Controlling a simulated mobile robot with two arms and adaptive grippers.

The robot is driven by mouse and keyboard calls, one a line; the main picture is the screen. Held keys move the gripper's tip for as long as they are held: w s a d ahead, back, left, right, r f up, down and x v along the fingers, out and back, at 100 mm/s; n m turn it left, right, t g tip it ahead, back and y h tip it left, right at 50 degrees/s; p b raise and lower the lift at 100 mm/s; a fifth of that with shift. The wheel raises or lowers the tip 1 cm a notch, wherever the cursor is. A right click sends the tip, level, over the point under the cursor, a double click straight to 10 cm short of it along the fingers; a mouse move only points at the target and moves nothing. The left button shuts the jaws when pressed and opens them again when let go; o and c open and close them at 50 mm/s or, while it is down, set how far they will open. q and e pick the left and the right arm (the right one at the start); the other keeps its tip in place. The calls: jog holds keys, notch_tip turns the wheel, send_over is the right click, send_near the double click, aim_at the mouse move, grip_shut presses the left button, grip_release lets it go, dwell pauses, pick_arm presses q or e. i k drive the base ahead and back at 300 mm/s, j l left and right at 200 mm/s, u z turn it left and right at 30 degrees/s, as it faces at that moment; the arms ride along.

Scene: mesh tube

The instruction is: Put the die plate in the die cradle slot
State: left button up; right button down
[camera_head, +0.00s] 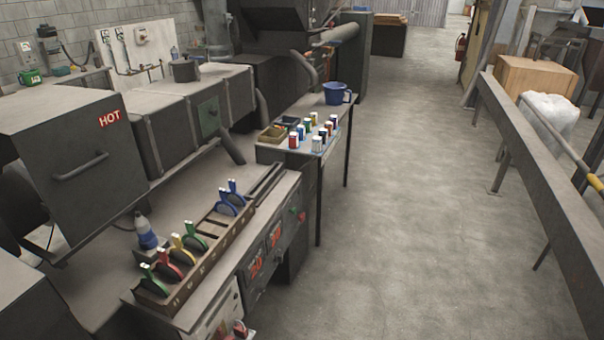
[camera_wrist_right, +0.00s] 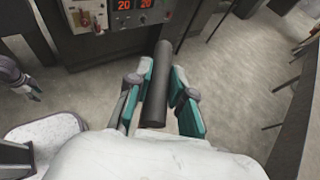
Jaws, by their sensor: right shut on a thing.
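My right gripper (camera_wrist_right: 160,108), with teal fingers, is shut on a dark, rod-like thing (camera_wrist_right: 160,80) in the right wrist view. I cannot tell from this angle whether it is the die plate. In the head view, a long brown rack (camera_head: 213,255) with lettering on its front stands on the bench edge. It holds several dark round pieces with green, red, yellow and blue handles. I cannot tell which part is the die cradle slot. A grey jointed part (camera_wrist_right: 15,78) at the left of the wrist view may be my left gripper; its fingers are unclear.
A black box marked HOT (camera_head: 65,160) stands behind the bench. A long dark beam (camera_head: 535,190) runs along the right. The floor between is clear.

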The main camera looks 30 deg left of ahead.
aim_at(266, 184)
jog(key=i+u, duration=0.3)
jog(key=i+l+u, duration=0.65)
jog(key=i, duration=0.15)
jog(key=i+l+u, duration=0.2)
jog(key=u, duration=0.25)
jog(key=i+l+u, duration=0.25)
jog(key=u, duration=0.15)
jog(key=i+l+u, duration=0.1)
jog(key=l+u, duration=0.35)
jog(key=i+l+u, duration=0.1)
jog(key=l+u, duration=0.15)
jog(key=u, duration=0.2)
jog(key=i+l+u, duration=0.25)
jog(key=l, duration=0.2)
jog(key=l+u, duration=0.25)
jog(key=l, duration=0.2)
jog(key=i, duration=0.25)
